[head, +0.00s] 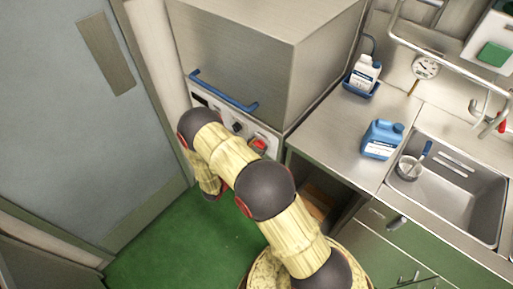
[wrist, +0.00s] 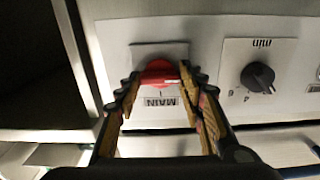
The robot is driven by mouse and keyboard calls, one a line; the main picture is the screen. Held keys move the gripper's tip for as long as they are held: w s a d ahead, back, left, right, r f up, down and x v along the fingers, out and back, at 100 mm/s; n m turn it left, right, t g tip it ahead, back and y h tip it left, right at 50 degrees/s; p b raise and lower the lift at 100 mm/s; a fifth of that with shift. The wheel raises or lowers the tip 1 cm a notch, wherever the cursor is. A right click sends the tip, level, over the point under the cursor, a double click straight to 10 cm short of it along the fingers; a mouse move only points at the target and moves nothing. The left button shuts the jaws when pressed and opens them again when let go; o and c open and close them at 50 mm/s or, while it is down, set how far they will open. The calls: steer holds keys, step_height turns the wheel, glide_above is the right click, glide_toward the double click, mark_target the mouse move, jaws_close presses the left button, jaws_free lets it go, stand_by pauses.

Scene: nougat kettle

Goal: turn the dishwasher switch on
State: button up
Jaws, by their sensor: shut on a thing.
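The red switch (wrist: 158,73) sits on a pale plate marked MAIN (wrist: 158,101), which appears upside down in the wrist view. My gripper (wrist: 161,84) has one finger on each side of the switch and is shut on it. The switch also shows as a red patch (head: 258,145) at the right end of the dishwasher's front panel (head: 272,138) in the head view. My arm hides most of the gripper there. I cannot tell the switch's exact angle.
A black knob marked min (wrist: 257,77) is beside the switch. A blue handle (head: 224,92) crosses the steel hood (head: 245,55) above the panel. The counter (head: 345,135) with blue bottles (head: 382,139) and a sink (head: 462,185) is at right. Green floor (head: 150,235) lies open at lower left.

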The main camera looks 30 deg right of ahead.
steer(key=shift+m, duration=0.3)
steer(key=shift+s+f+m+b, duration=0.15)
steer(key=shift+m+b, duration=2.45)
steer(key=shift+m, duration=1.7)
steer(key=shift+s+f+m+b, duration=0.1)
steer(key=shift+m+b, duration=2.45)
steer(key=shift+m, duration=1.75)
steer(key=o, duration=1.2)
steer(key=shift+w, duration=0.1)
